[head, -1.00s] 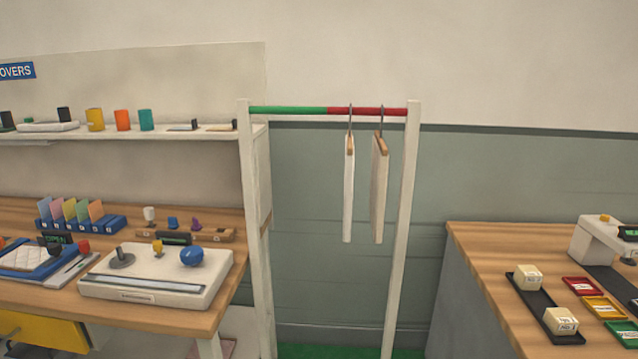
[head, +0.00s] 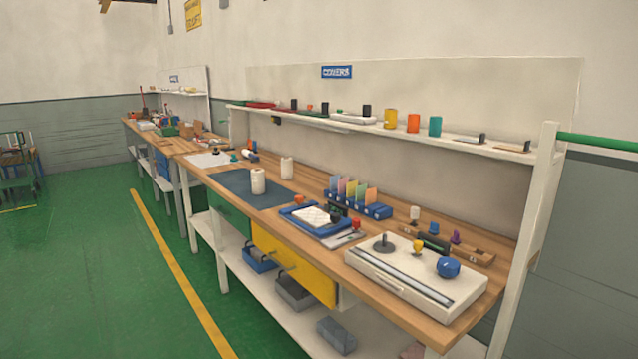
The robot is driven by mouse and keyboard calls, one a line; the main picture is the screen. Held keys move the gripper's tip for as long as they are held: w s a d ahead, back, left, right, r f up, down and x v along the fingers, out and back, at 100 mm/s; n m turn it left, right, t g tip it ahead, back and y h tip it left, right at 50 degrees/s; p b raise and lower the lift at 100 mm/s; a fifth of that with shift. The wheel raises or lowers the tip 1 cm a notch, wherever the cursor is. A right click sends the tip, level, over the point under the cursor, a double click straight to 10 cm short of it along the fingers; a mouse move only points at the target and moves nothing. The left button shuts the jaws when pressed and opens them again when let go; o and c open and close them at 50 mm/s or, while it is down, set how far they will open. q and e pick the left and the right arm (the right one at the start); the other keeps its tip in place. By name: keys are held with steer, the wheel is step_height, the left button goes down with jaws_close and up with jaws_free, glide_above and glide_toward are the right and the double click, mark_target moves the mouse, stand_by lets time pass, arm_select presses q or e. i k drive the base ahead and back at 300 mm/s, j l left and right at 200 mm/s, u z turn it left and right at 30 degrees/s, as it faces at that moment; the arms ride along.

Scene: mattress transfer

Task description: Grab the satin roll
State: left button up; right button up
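Two white upright cylinders that look like rolls stand on the long workbench, one (head: 258,182) on the dark blue mat (head: 232,188) and one (head: 287,168) by the mat's back edge. Yellow (head: 391,118), orange (head: 413,123) and teal (head: 435,126) cylinders stand on the shelf above. I cannot tell which of these, if any, is the satin roll. Neither of my grippers is in view.
The wooden workbench (head: 322,233) runs along the wall, with a white flat device (head: 415,280), coloured cards and a blue tray on it. A yellow drawer (head: 290,270) is under it. Green floor (head: 90,260) with a yellow line is clear at left.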

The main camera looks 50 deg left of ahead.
mark_target(258, 185)
steer(key=u, duration=1.85)
steer(key=i+j+u, duration=0.25)
steer(key=i, duration=0.15)
steer(key=i+j+u, duration=0.1)
steer(key=i+u, duration=0.15)
steer(key=i+j+u, duration=0.1)
steer(key=i, duration=0.7)
steer(key=i+j+u, duration=0.1)
steer(key=i, duration=0.75)
steer(key=i+j+z, duration=0.1)
steer(key=i+z, duration=0.15)
steer(key=z, duration=0.15)
steer(key=i+j+z, duration=0.15)
steer(key=z, duration=0.25)
steer(key=i+j+z, duration=0.25)
steer(key=z, duration=0.15)
steer(key=i+j+z, duration=0.2)
steer(key=z, duration=0.15)
steer(key=j, duration=0.1)
